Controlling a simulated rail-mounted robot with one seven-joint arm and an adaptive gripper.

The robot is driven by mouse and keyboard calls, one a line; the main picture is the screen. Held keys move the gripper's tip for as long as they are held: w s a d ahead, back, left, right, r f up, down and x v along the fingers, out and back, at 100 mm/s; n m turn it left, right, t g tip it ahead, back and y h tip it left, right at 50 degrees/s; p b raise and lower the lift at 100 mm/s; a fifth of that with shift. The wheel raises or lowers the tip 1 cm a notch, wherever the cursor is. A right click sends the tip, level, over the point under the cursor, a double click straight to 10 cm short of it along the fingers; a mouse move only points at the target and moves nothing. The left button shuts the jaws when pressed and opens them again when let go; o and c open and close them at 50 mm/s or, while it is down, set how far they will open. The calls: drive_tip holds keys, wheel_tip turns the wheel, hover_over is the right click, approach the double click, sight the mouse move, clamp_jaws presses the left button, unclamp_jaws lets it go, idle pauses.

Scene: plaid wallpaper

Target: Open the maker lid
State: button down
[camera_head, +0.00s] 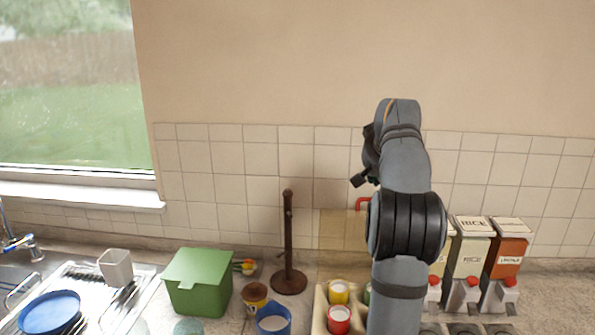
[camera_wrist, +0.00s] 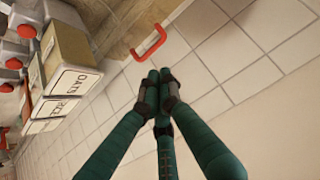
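A tan see-through panel (camera_head: 340,230), apparently the maker lid, stands raised behind a cream holder (camera_head: 320,310) with cups. Its red handle (camera_head: 362,203) is at its top, partly hidden by my arm. In the wrist view, the red handle (camera_wrist: 150,43) is a U-shaped bar on the tan panel (camera_wrist: 130,25), just beyond my fingertips. My gripper (camera_wrist: 157,88) has dark green fingers with their tips drawn together, with nothing seen between them. A small gap shows between the tips and the handle. In the head view my gripper (camera_head: 362,180) is mostly hidden behind my arm.
Labelled dispensers (camera_head: 470,255) with red knobs stand right of my arm. A brown upright stand (camera_head: 288,245), green box (camera_head: 198,282) and blue cup (camera_head: 273,319) are on the left. A tiled wall (camera_head: 230,190) is close behind.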

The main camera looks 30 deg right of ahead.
drive_tip(key=shift+w+f, duration=0.1)
drive_tip(key=p, duration=0.2)
hover_over(369, 199)
drive_tip(key=s+a, duration=0.1)
wheel_tip(369, 199, down, 5)
drive_tip(key=shift+s+f, duration=0.1)
drive_tip(key=shift+d+f+b, duration=0.1)
drive_tip(key=shift+f+b, duration=0.55)
drive_tip(key=shift+f, duration=0.25)
drive_tip(key=s+a+b, duration=0.2)
drive_tip(key=shift+s+b, duration=0.2)
drive_tip(key=shift+b, duration=0.15)
drive_tip(key=shift+w+a+r, duration=0.15)
drive_tip(key=shift+r, duration=0.05)
drive_tip(key=shift+w+d+f+p, duration=0.25)
drive_tip(key=shift+d+p, duration=0.15)
drive_tip(key=shift+d, duration=0.15)
drive_tip(key=shift+s+r, duration=0.1)
drive_tip(key=shift+a, duration=0.15)
drive_tip(key=shift+s, duration=0.1)
